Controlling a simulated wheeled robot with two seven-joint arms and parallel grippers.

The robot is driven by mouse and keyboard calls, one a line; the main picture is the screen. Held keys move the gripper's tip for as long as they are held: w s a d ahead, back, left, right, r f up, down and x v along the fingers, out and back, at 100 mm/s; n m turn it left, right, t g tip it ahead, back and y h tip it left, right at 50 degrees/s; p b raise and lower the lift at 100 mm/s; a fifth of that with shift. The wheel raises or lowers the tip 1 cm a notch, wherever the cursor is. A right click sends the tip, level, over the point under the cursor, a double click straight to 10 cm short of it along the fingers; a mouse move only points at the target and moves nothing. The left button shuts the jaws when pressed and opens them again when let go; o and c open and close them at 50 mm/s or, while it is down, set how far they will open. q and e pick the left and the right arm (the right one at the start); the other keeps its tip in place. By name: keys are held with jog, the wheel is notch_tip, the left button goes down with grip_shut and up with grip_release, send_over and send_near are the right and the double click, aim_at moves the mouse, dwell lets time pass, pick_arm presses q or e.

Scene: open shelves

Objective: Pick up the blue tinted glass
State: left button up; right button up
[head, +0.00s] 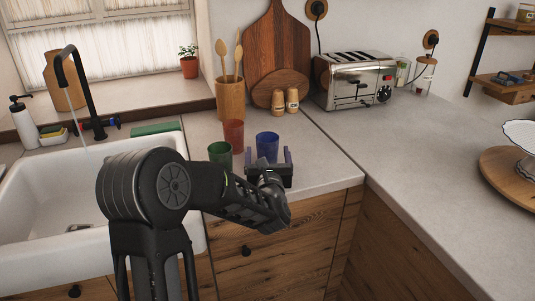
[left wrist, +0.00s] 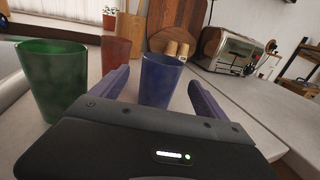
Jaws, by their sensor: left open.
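The blue tinted glass (head: 267,145) stands upright on the counter near its front edge, right of a green glass (head: 220,153) and a red glass (head: 234,134). My left gripper (head: 269,157) is open and close in front of the blue glass. In the left wrist view the blue glass (left wrist: 160,80) stands between the two purple fingers (left wrist: 155,90), toward their far ends. Its lower part is hidden behind the gripper body in the head view. I cannot tell whether a finger touches it. The right gripper is not in view.
The green glass (left wrist: 50,77) and red glass (left wrist: 115,52) stand just left of the fingers. A utensil holder (head: 231,99), two small shakers (head: 285,101) and a toaster (head: 354,80) stand behind. A sink (head: 60,205) is at the left.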

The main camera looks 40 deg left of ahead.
aim_at(268, 150)
pick_arm(q)
jog(key=p+x, duration=0.1)
jog(key=x, duration=0.2)
jog(key=shift+w+a, duration=0.15)
jog(key=shift+w, duration=0.1)
jog(key=shift+c, duration=0.4)
jog(key=c, duration=1.6)
jog(key=shift+r, duration=0.15)
notch_tip(268, 150, up, 10)
jog(key=b, duration=0.1)
